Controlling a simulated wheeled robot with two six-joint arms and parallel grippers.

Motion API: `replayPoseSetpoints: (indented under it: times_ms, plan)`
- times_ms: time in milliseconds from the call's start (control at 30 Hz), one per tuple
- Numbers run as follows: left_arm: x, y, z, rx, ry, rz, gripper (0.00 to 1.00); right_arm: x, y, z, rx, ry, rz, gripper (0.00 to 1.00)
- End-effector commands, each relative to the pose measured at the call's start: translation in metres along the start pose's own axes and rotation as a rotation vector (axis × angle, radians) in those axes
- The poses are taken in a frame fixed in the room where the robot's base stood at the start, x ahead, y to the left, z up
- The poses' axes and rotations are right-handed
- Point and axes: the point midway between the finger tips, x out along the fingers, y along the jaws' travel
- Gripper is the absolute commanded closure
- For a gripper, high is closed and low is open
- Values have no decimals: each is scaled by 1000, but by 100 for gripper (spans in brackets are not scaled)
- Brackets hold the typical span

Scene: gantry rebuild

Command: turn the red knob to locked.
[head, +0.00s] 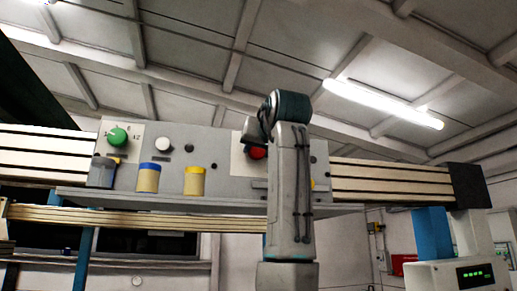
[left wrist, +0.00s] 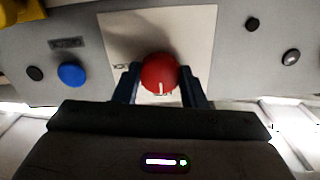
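The red knob (left wrist: 160,74) sits on a pale square plate (left wrist: 196,28) on a grey panel. In the left wrist view its white pointer mark is at the knob's lower edge, and small lettering on the plate is too blurred to read. My left gripper (left wrist: 160,80) has one dark finger on each side of the knob, and both fingertips appear to touch it. In the head view the knob (head: 257,153) is partly hidden behind my left gripper and wrist (head: 272,115). My right gripper is in neither view.
The panel (head: 222,142) also carries a green knob (head: 117,136) and a white button (head: 162,145). Several cups, one blue-and-yellow (head: 148,178), stand on the ledge below. A blue button (left wrist: 71,74) is beside the plate. A white device (head: 462,274) stands at the right.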

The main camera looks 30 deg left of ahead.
Motion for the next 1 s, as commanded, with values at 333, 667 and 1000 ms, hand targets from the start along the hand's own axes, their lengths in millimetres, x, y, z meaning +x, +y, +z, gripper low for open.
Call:
replayPoseSetpoints:
  times_ms: [333,667,1000]
  plan:
    - [0,0,1,50,0,0,85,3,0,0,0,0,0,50]
    - [0,0,2,279,0,0,85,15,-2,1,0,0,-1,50]
    - [0,0,2,603,-1,0,85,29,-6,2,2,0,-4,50]
